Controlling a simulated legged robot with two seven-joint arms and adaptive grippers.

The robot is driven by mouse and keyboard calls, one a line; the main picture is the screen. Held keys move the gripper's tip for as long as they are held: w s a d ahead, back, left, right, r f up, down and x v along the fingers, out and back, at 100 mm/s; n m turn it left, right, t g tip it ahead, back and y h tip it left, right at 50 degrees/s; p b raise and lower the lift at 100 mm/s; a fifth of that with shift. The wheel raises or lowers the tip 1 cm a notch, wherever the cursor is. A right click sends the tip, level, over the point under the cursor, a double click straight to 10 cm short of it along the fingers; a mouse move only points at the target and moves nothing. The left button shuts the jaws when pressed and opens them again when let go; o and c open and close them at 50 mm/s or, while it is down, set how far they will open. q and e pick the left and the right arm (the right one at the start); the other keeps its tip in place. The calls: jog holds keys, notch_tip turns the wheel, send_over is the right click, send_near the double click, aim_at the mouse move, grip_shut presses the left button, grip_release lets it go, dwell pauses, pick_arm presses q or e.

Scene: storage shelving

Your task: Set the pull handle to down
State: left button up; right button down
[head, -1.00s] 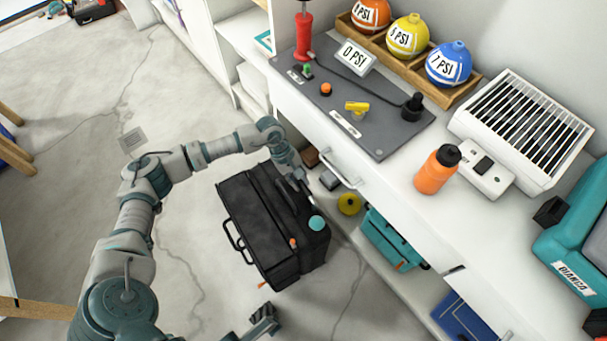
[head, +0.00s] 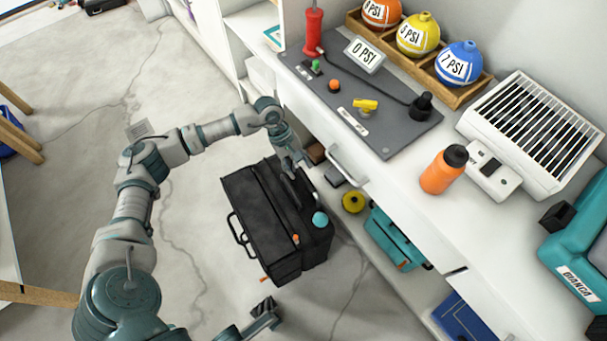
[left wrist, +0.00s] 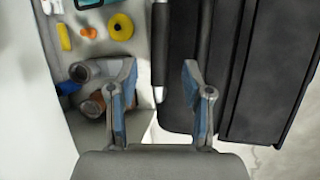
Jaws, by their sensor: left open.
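A black case (head: 262,235) stands on the floor beside the white cabinet; it also shows in the left wrist view (left wrist: 275,70). A dark handle bar (head: 290,192) runs along its cabinet side. In the left wrist view a dark bar with a pale end (left wrist: 160,45) stands beside the case; I cannot tell for sure that it is the pull handle. My left gripper (head: 293,163) is above the case's far, cabinet-side edge. In the left wrist view its fingers (left wrist: 158,85) are apart, with nothing held. A dark end that looks like my right gripper (head: 264,316) is low in the head view.
The cabinet has a drawer with a pale handle (head: 347,165) close to my left gripper. A yellow round object (head: 353,202) and a teal box (head: 398,237) are on its lower shelf. An orange bottle (head: 443,170) stands on top. The floor left of the case is clear.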

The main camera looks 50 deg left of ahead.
pick_arm(q)
jog(key=v, duration=0.6)
jog(key=shift+a+r, duration=0.2)
jog(key=shift+r, duration=0.1)
